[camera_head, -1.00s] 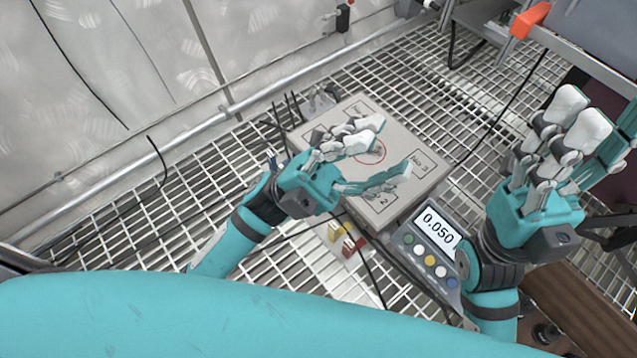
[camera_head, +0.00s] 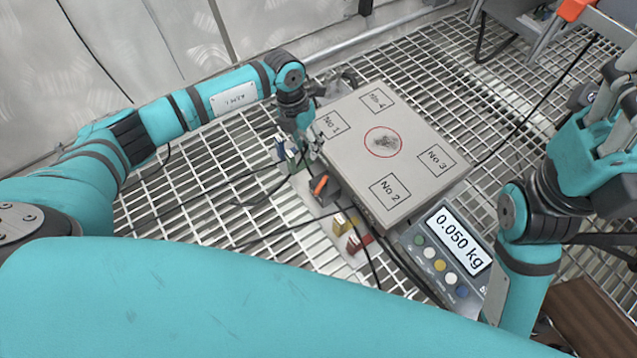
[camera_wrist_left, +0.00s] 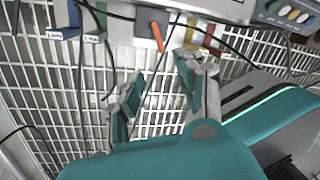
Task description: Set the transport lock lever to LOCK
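The lever with an orange handle (camera_head: 320,184) sits on a dark mount at the near left edge of the grey weighing plate. The orange handle also shows in the left wrist view (camera_wrist_left: 157,37), beyond the fingers. My left gripper (camera_head: 312,150) is over the plate's left corner, just behind the lever, with its fingers partly hidden. In the left wrist view my left gripper (camera_wrist_left: 160,75) is open and empty, its fingers on either side below the handle and apart from it. My right gripper (camera_head: 622,115) is at the right edge, partly cut off. No LOCK lettering is readable.
The weighing plate (camera_head: 345,128) bears boxes marked No 1 to No 4. The display (camera_head: 460,240) reads 0.050 kg. Blue, green, yellow and red blocks (camera_head: 358,242) stand along the plate's left side. Black cables cross the grating floor (camera_head: 200,200).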

